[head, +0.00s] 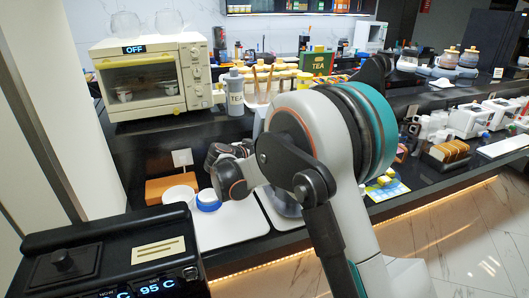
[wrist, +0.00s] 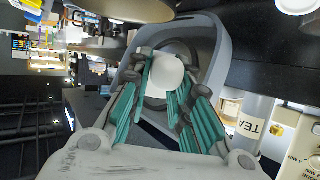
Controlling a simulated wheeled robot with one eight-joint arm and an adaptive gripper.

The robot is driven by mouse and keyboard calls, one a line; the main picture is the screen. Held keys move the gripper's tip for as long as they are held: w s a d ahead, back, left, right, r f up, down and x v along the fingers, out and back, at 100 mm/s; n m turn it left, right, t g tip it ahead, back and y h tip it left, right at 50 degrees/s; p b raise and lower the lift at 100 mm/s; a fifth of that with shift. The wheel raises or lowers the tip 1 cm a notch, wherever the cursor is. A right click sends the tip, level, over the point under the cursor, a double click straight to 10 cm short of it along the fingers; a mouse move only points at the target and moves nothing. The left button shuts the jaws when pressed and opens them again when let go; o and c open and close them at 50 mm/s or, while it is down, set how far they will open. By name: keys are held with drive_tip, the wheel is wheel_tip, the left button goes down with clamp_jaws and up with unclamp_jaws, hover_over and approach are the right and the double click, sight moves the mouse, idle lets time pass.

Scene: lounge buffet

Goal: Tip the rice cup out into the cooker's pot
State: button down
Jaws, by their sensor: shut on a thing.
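My gripper (wrist: 167,88) shows in the wrist view, its green-lined fingers closed around a small white cup (wrist: 165,72), which I take to be the rice cup. The cup's mouth and contents cannot be made out. Behind it is a grey rounded housing (wrist: 214,45) with a recessed opening, apparently the cooker. The cup overlaps this opening, and I cannot tell whether it is above it or inside. The pot's inside is hidden by the cup and fingers.
A grey TEA canister (head: 235,92) stands beside the cream toaster oven (head: 152,76); it also shows in the wrist view (wrist: 254,122). A blue-and-white round container (head: 208,200) stands at the back of a white mat (head: 232,224). A black appliance (head: 105,258) fills the near left.

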drive_tip(key=shift+f+m+g+y+b, duration=0.35)
drive_tip(key=shift+f+y, duration=0.15)
drive_tip(key=shift+f, duration=0.65)
wheel_tip(320, 180, up, 2)
drive_tip(key=m+y+p, duration=0.1)
drive_tip(key=y+p, duration=0.1)
drive_tip(key=shift+g+p, duration=0.35)
drive_tip(key=shift+p, duration=0.05)
drive_tip(key=shift+d+r+m+y+p, duration=0.3)
drive_tip(key=shift+r+m+y+p, duration=0.25)
drive_tip(key=shift+r+y+p, duration=0.15)
drive_tip(key=w+d+m+y+b, duration=0.1)
drive_tip(key=d+m+y+b, duration=0.5)
drive_tip(key=d+y, duration=0.6)
drive_tip(key=shift+w+d+r+m+g+y, duration=0.15)
drive_tip(key=shift+w+r+m+g+y, duration=0.2)
drive_tip(key=shift+m+y, duration=0.9)
drive_tip(key=shift+n+y, duration=0.25)
idle(2.1)
